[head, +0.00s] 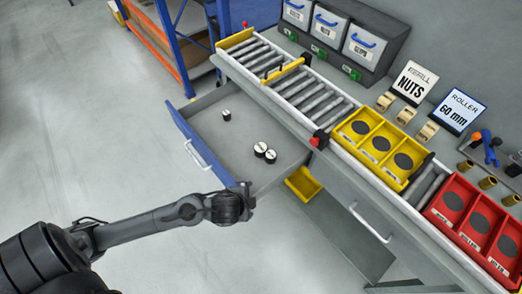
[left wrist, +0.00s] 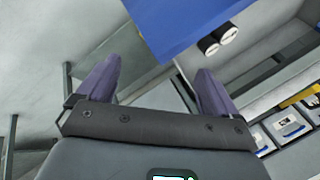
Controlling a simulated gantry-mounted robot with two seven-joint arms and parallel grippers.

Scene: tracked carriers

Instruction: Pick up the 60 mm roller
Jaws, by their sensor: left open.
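An open drawer (head: 205,165) with a blue front holds three small dark rollers with white ends. A single roller (head: 227,115) stands toward the back left. A second roller (head: 260,149) and a third roller (head: 270,156) stand side by side near the middle. Their size marks are too small to read. My left gripper (head: 243,196) is at the near end of the drawer front, apart from the rollers. In the left wrist view its fingers (left wrist: 157,82) are spread and empty, and the paired rollers (left wrist: 218,38) show beyond the blue drawer front (left wrist: 185,20).
A card (head: 461,110) reads "ROLLER 60 mm" and another card (head: 413,84) reads "REFILL NUTS". A yellow bin tray (head: 351,136) sits on the roller conveyor (head: 318,98), with a red bin tray (head: 458,229) to the right. A closed drawer's handle (head: 370,224) sticks out.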

